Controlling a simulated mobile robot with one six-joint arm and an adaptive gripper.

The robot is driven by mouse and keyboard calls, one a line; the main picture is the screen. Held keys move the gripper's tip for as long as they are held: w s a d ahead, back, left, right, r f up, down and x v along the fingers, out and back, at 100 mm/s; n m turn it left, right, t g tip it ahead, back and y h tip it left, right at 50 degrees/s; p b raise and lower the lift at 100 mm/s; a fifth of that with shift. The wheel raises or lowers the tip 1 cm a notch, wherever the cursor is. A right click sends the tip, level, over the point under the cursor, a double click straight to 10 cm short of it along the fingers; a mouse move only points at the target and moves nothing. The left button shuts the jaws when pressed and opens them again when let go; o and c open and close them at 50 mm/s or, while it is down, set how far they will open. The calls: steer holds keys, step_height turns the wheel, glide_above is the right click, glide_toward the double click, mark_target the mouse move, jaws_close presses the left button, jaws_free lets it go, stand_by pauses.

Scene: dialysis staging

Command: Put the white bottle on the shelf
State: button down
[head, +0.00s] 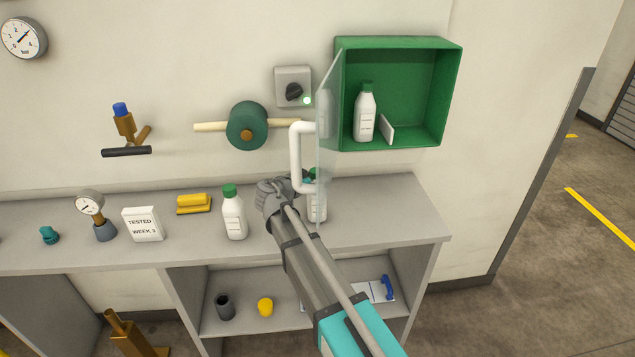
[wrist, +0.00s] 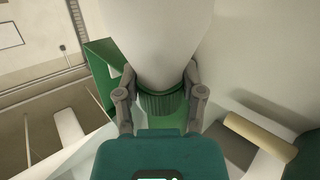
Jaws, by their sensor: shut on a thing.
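My gripper (head: 300,186) is shut on a white bottle (head: 317,208) with a green cap, near the right part of the bench. The held bottle is partly hidden by my arm and seen through the clear door. In the wrist view the bottle (wrist: 155,35) fills the top, and my fingers (wrist: 159,88) close on it by its green cap. Another white bottle (head: 234,218) with a green cap stands on the bench to the left. A third white bottle (head: 365,115) stands inside the green wall cabinet (head: 452,95). A lower shelf (head: 245,318) lies under the bench top.
The lower shelf holds a dark cup (head: 225,305) and a yellow object (head: 265,307).

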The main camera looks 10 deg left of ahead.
steer(key=shift+f, duration=0.1)
stand_by(0.3)
steer(key=shift+c, duration=1)
jaws_free()
steer(key=p+v, duration=0.2)
steer(key=v, duration=1)
steer(key=shift+d, duration=0.1)
